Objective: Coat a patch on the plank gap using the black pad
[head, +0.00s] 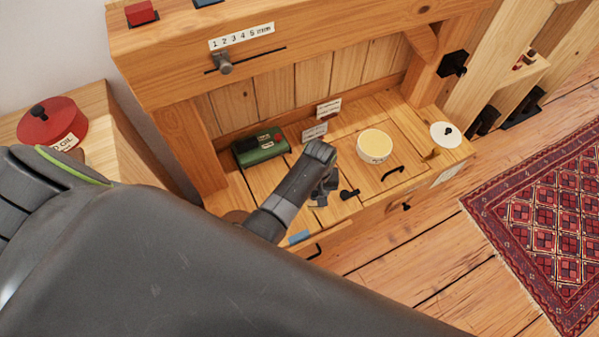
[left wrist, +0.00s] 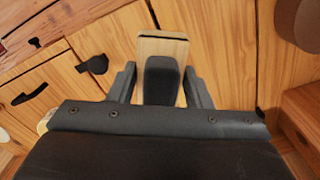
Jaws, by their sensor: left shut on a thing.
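My left gripper (head: 326,188) reaches down over the wooden bench top, between the green box and the pale yellow tub. In the left wrist view its fingers (left wrist: 160,88) are shut on a dark rounded piece, seemingly the black pad (left wrist: 162,78). A rectangular wooden piece (left wrist: 162,48) shows just beyond it; I cannot tell whether the two are joined. The arm hides most of the held thing in the head view. Dark seams run between the bench planks (head: 345,150); I cannot tell which is the gap, and no coated patch is discernible. My right gripper is not visible.
A green box (head: 262,149) with a black top stands at the bench's back left. A pale yellow tub (head: 374,146), a black knob (head: 349,193) and a white disc (head: 446,135) lie to the right. A low beam with a scale (head: 241,36) overhangs the back.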

